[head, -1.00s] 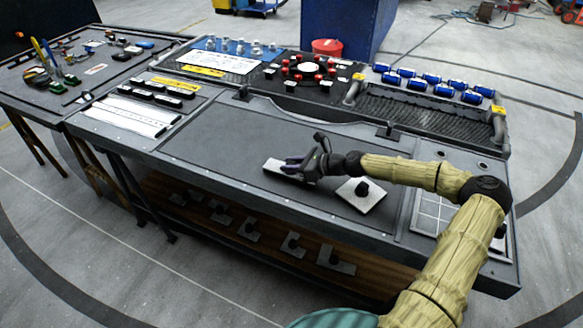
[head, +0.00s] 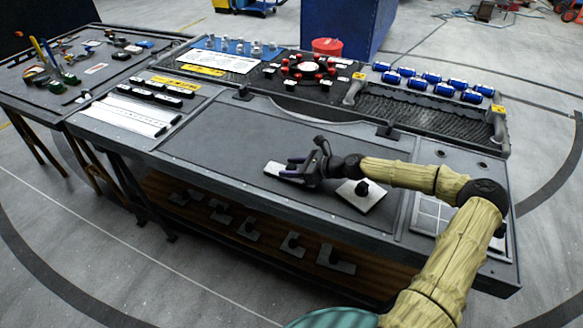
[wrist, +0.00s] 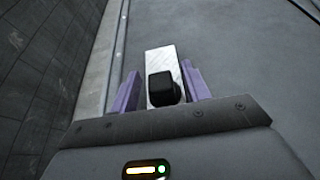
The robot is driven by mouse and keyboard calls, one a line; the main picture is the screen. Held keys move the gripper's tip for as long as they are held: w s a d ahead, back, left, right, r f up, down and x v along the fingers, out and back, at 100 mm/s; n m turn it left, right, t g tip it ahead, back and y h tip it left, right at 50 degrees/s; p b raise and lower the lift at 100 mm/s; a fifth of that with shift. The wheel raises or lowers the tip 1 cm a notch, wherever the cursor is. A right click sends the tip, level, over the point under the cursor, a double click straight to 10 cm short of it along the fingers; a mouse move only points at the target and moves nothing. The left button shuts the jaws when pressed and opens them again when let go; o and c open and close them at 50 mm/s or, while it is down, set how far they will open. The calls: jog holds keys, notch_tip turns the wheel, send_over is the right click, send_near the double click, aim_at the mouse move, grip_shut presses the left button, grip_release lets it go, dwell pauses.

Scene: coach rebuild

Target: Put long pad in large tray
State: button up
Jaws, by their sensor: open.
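The long pad (head: 276,168) is a narrow pale metal plate lying on the grey bench top, left of the middle of the head view. In the wrist view the long pad (wrist: 161,62) has a black block-like knob. My gripper (head: 292,168) is low over it. In the wrist view my gripper (wrist: 162,88) has its purple fingers apart, one on each side of the pad and knob, with gaps visible. My gripper hides part of the pad in the head view. A dark ribbed tray (head: 425,112) with grey handles, apparently the large tray, is at the back right.
A squarer pale pad (head: 361,196) with a black knob lies just right of my gripper, under my wrist. Several blue cylinders (head: 432,80) line the tray's back. White bars (head: 128,117) lie at left. The bench top left of the long pad is clear.

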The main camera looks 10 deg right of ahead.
jog(key=v, duration=1.2)
jog(key=shift+f, duration=0.15)
